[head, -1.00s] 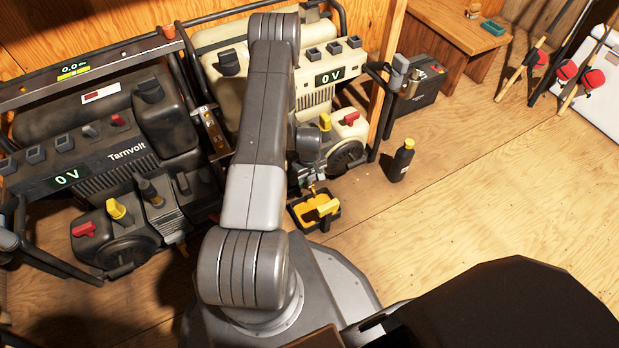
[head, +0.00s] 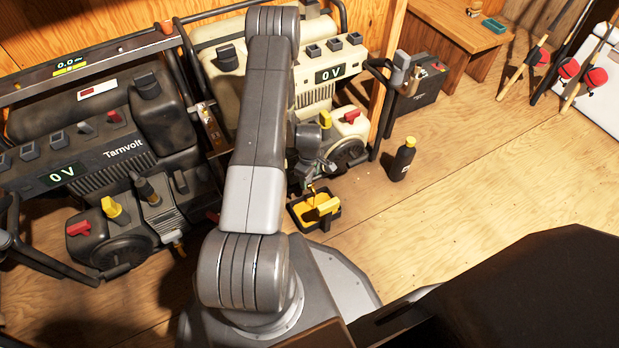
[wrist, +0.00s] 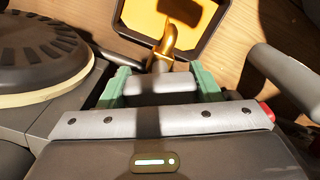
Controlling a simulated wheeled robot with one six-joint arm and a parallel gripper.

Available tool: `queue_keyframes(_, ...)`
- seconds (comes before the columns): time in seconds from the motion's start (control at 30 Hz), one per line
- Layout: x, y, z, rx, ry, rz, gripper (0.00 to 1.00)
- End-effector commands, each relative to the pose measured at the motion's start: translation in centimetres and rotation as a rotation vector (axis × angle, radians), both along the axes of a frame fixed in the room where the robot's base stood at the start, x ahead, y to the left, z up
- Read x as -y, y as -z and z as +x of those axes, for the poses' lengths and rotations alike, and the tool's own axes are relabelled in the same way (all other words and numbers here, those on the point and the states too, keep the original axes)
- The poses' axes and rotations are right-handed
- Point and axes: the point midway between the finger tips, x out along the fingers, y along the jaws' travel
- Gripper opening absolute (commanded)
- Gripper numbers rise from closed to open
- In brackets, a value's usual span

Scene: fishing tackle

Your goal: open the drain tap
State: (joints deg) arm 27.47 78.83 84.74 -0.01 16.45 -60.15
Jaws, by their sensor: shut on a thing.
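The drain tap has a brass spout (wrist: 166,42), which sticks out over the drip tray in the wrist view. The tray is black-rimmed and yellow inside, and it stands on the floor below the cream generator (head: 305,85). Its rim (wrist: 190,63) also shows in the wrist view. My gripper (wrist: 160,80) has green fingers on either side of a grey piece at the tap, shut on it. In the head view my gripper (head: 312,182) is small and partly hidden, low at the cream generator's front. How far the tap is turned cannot be told.
A dark generator (head: 110,150) stands left of my arm, with its own red and yellow knobs. A black bottle (head: 403,158) stands on the floor to the right. A dark box (head: 420,90) and a wooden bench (head: 455,35) are behind it.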

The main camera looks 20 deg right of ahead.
Motion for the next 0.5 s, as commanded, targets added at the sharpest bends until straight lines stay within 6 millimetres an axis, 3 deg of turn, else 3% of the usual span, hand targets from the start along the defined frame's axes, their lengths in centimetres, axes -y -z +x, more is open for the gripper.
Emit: queue_keyframes(0.5, -0.02, -0.05, 0.05, 0.0, -0.167, 0.0, 0.35)
